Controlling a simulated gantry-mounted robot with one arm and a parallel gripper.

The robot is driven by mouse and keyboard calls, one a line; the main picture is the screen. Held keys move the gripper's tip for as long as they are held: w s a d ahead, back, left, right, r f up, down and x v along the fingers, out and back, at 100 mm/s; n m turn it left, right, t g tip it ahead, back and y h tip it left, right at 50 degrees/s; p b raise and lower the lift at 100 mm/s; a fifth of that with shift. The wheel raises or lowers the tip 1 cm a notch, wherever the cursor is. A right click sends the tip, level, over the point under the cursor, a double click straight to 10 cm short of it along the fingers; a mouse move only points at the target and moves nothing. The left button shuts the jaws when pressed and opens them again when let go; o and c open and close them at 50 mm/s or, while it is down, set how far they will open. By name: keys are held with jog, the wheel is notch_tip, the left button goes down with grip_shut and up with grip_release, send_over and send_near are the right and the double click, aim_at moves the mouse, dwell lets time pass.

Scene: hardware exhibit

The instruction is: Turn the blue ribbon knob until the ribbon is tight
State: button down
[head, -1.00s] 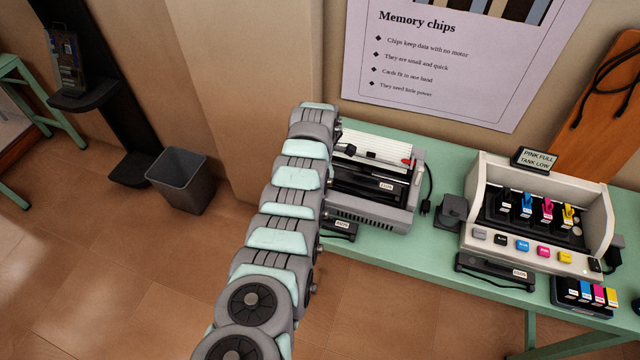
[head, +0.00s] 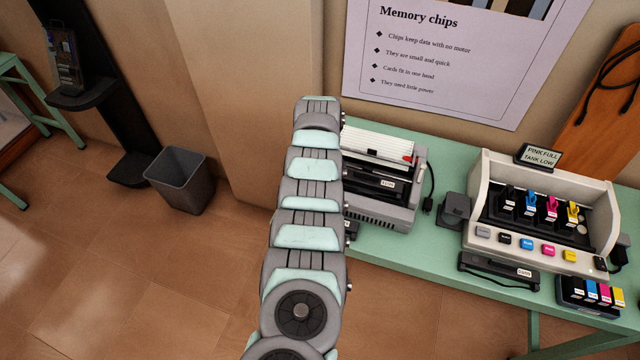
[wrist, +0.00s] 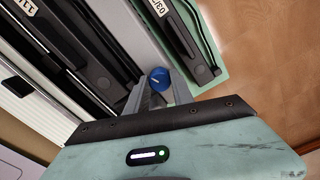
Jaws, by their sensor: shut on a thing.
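The blue ribbon knob (wrist: 160,77) shows in the wrist view as a small round cap with a pale mark, at the side of the grey machine. My gripper (wrist: 158,91) is shut on it, with a finger on each side. In the head view my arm covers the knob and my gripper. The grey machine (head: 408,214), with a white ribbed roll and a dark front, stands on the green table. I cannot tell from these views how tight its ribbon is.
The green table (head: 440,253) runs to the right. On it stand a pale ink machine (head: 600,258) with coloured cartridges and buttons, and a small cartridge box (head: 590,308). A grey bin (head: 178,182) is on the floor at left. Open floor lies before the table.

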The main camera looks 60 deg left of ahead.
jog(key=m, duration=0.3)
jog(key=shift+m+b, duration=0.4)
jog(key=m, duration=0.3)
jog(key=shift+m, duration=0.3)
jog(key=m+b, duration=0.1)
jog(key=m, duration=1.1)
jog(key=shift+m, duration=0.3)
jog(key=m, duration=0.5)
jog(key=shift+m, duration=0.3)
jog(key=c, duration=1.4)
grip_release()
jog(key=shift+o, duration=0.2)
